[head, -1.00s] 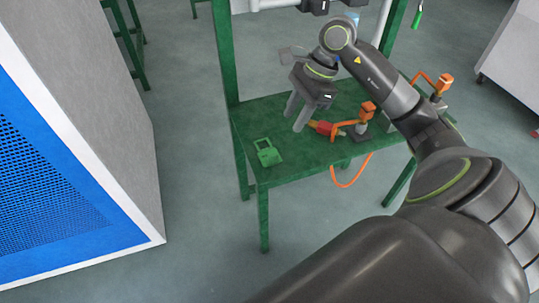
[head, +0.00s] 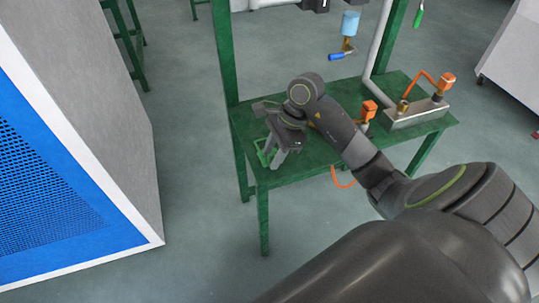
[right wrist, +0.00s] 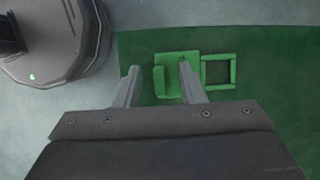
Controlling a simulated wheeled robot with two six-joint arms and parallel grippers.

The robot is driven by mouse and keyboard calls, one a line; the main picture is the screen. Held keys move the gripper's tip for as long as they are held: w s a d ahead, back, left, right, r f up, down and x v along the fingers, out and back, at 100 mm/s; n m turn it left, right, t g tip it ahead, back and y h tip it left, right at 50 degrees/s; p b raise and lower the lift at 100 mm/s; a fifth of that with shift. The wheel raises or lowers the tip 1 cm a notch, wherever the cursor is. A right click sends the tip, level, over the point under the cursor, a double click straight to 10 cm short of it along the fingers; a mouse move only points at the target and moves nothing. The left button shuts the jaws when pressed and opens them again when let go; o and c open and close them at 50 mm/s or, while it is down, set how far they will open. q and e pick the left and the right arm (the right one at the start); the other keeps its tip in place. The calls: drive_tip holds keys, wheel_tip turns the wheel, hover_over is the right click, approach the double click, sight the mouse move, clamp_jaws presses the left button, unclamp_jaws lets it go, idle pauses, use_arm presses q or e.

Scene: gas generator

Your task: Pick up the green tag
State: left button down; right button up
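The green tag (head: 262,151) lies on the green table near its front left corner, partly hidden behind my right gripper in the head view. In the right wrist view the tag (right wrist: 178,69) shows as a flat green block with an open square loop on its right side. My right gripper (head: 272,160) points down over the tag. In the right wrist view its two fingers (right wrist: 160,72) are apart, with part of the tag seen between them. I cannot tell whether the fingers touch it. My left gripper is not in view.
The green table (head: 300,165) has raised posts at its back. Orange-handled valves (head: 445,82) and a metal block (head: 415,112) stand on its right. A blue-handled valve (head: 338,55) hangs above. A large grey and blue cabinet (head: 60,150) stands left.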

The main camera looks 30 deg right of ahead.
drive_tip(key=shift+f, duration=0.2)
clamp_jaws()
